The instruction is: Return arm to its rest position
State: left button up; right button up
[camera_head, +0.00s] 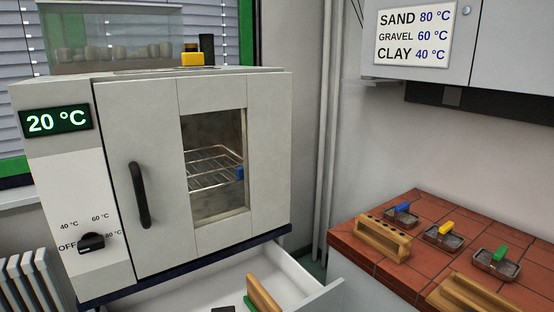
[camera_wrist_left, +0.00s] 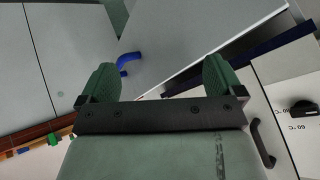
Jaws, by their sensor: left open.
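My left gripper (camera_wrist_left: 160,76) shows in the left wrist view with its two green fingers spread apart and nothing between them. A blue handle-like piece (camera_wrist_left: 128,62) is seen beyond the fingers; I cannot tell what it belongs to. Neither gripper shows in the head view. The oven (camera_head: 150,170) has its door shut, a 20 °C display (camera_head: 56,120) and a dial (camera_head: 91,243) near OFF. Its handle also shows in the left wrist view (camera_wrist_left: 262,143).
An open drawer (camera_head: 322,296) juts out below the oven, holding a wooden piece (camera_head: 264,294). The tiled bench (camera_head: 350,235) at right carries wooden racks and trays with blue, yellow and green handles. A labelled cabinet (camera_head: 425,75) hangs above. A blue piece (camera_head: 239,173) shows behind the oven window.

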pick_arm(q)
jog(key=s+f+n+g+h, duration=0.1)
jog(key=s+f+n+g, duration=0.3)
jog(key=s, duration=0.4)
notch_tip(320, 180, down, 33)
jog(key=s+m+g+b, duration=0.1)
jog(key=s+g+b, duration=0.2)
jog(key=b, duration=0.2)
jog(key=s+a+f+b, duration=0.3)
jog(key=s+f, duration=1.2)
jog(key=f, duration=0.2)
jog(key=shift+f+g+b, duration=0.3)
